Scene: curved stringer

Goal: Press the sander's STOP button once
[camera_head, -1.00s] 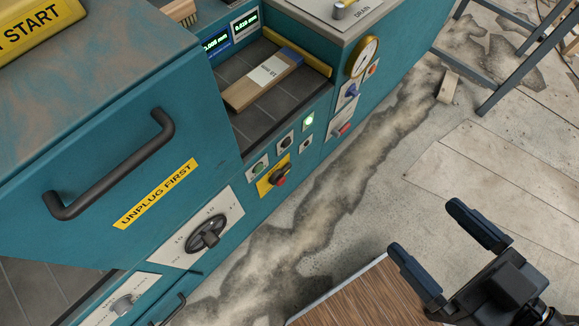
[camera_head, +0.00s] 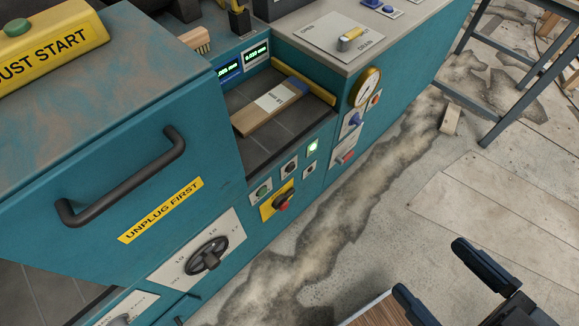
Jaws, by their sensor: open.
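The teal sander (camera_head: 90,150) fills the left and middle of the head view. On its front is a small button panel: a green button (camera_head: 262,191), a dark button (camera_head: 289,168), a lit green lamp (camera_head: 313,148), and a red mushroom knob (camera_head: 282,203) on a yellow plate. Another small dark control (camera_head: 309,170) sits beside them. Their labels are too small to read, so I cannot tell which is marked STOP. My gripper (camera_head: 430,270) is open and empty at the lower right, apart from the panel, over the floor.
A long dark handle (camera_head: 120,185) and a rotary dial (camera_head: 208,256) stick out from the sander's front. A wooden board (camera_head: 268,108) lies in its recess. A gauge (camera_head: 365,88) is right of it. A grey metal frame (camera_head: 510,110) stands at upper right. Stained floor between is open.

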